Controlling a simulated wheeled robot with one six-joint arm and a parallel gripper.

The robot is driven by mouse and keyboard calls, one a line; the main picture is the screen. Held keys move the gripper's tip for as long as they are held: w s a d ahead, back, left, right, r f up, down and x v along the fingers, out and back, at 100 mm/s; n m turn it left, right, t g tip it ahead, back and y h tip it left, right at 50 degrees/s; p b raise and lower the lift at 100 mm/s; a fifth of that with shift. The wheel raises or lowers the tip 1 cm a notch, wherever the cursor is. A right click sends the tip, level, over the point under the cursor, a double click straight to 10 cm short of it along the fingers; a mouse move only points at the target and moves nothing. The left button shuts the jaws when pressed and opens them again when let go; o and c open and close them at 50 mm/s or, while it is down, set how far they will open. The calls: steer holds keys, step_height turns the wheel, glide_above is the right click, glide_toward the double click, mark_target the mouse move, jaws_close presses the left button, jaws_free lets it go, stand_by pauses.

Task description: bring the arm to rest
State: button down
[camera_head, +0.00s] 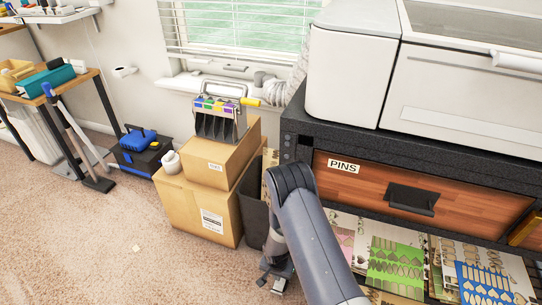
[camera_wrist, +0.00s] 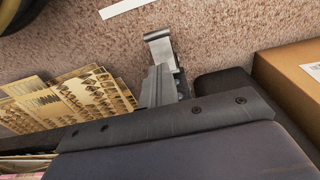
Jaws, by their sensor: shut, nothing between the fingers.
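My arm (camera_head: 305,235) reaches down in front of the dark cabinet in the head view, bent at a rounded joint. My gripper (camera_head: 275,281) hangs low over the carpet, left of the arm link and in front of the dark bin. In the wrist view my gripper (camera_wrist: 160,62) shows near the middle, shut and empty, with carpet behind it.
A dark cabinet (camera_head: 296,138) with a wooden drawer labelled PINS (camera_head: 450,185) stands to the right. Cut sheets (camera_head: 400,265) lie below it. Stacked cardboard boxes (camera_head: 197,205) and a dark bin (camera_head: 256,205) stand close by. Carpet (camera_head: 100,250) at left is mostly clear.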

step_height(320, 180, up, 4)
steer(key=shift+s+r+p, duration=0.15)
steer(key=shift+p, duration=0.2)
